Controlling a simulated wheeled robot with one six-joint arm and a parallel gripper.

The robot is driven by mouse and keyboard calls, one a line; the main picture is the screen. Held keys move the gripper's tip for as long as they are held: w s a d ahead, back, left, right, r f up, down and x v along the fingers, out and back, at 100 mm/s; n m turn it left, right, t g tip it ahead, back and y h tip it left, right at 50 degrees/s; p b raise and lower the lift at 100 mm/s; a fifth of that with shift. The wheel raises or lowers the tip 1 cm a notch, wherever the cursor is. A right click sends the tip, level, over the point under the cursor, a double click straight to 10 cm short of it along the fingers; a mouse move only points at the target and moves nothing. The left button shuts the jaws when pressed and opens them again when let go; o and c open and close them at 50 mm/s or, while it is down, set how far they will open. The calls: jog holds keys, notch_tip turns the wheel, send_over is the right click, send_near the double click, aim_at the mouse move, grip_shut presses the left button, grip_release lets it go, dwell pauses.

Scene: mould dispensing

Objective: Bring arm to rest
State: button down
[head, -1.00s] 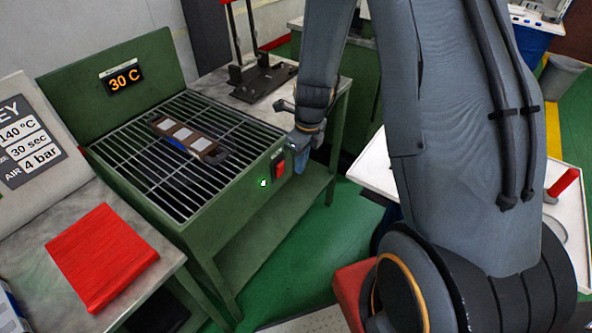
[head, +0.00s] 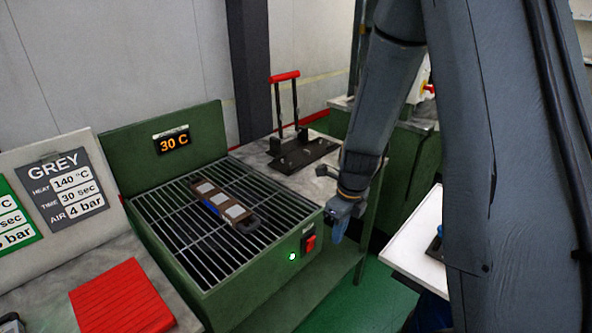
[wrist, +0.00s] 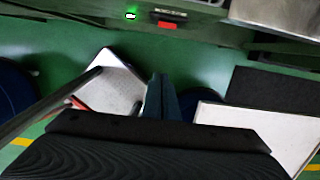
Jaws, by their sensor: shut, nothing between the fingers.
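My gripper (head: 341,222) hangs low at the right front corner of the green cooling station in the head view, near its red switch (head: 310,243) but apart from it. Its blue-grey fingers point down and are shut with nothing between them. In the wrist view the closed fingers of my gripper (wrist: 161,97) show over the green floor. My arm reaches down to it from the upper right of the head view.
A mould (head: 224,204) lies on the station's grate (head: 172,228), under a "30 C" display (head: 173,142). A red mat (head: 121,299) lies at the lower left. A red-handled press (head: 287,106) stands behind. A white-topped table (head: 415,248) is on the right.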

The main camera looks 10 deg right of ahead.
jog(key=s+a+r+n, duration=0.1)
jog(key=s+r+n, duration=0.4)
jog(key=n, duration=0.9)
jog(key=s+a+r+n, duration=0.2)
jog(key=s+r+n, duration=0.4)
jog(key=n, duration=0.8)
jog(key=shift+s+n+h+b, duration=0.3)
jog(key=shift+s+h+b, duration=0.1)
jog(key=shift+s, duration=0.7)
jog(key=shift+a, duration=0.1)
